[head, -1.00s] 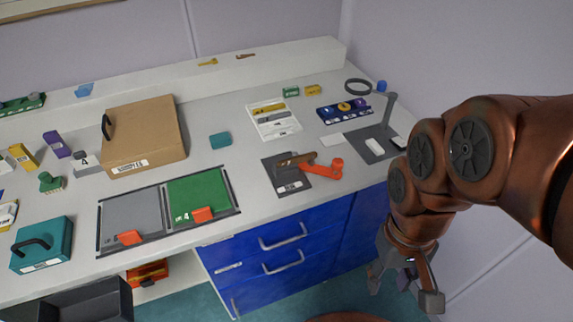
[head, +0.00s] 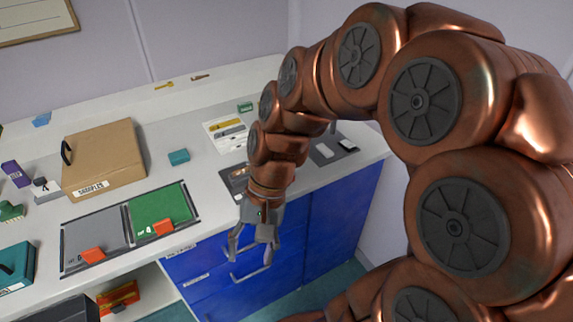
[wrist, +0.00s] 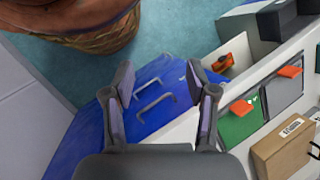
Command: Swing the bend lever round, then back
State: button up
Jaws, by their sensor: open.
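The bend lever's dark base plate (head: 229,176) shows only in part on the bench in the head view. My arm covers most of it and the orange lever arm, so the lever's angle cannot be seen. My gripper (head: 254,252) hangs fingers down in front of the bench edge, before the blue drawers. It is open and empty. In the wrist view my gripper (wrist: 160,82) is spread with nothing between its fingers. The lever does not show in the wrist view.
Blue drawers with metal handles (head: 253,272) stand behind and below my gripper. On the bench to the left are the green mat (head: 158,203), the grey mat (head: 94,243) and a cardboard box (head: 104,158). A teal block (head: 179,156) lies behind the mats.

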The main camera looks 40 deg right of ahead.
jog(key=w+d+m+t+y, duration=0.5)
jog(key=w+d+m, duration=0.55)
jog(key=w, duration=0.25)
jog(key=w+d+f+m+t+p, duration=0.1)
jog(key=w+d+f+m+t, duration=0.1)
jog(key=d+m+t, duration=0.5)
jog(key=w+d+f+m, duration=0.1)
jog(key=d+f+m, duration=0.3)
jog(key=d, duration=0.7)
jog(key=shift+m+h, duration=0.25)
jog(key=shift+h, duration=0.15)
jog(key=shift+w+r+p+x, duration=0.1)
jog(key=shift+r+p+x, duration=0.2)
jog(key=shift+x, duration=0.95)
jog(key=shift+w+r+p+x, duration=0.1)
jog(key=shift+p+x, duration=0.25)
jog(key=shift+x, duration=0.9)
jog(key=shift+w+r+p+x, duration=0.15)
jog(key=shift+p+x, duration=0.2)
jog(key=shift+x, duration=0.85)
jog(key=shift+s+f, duration=0.1)
grip_shut()
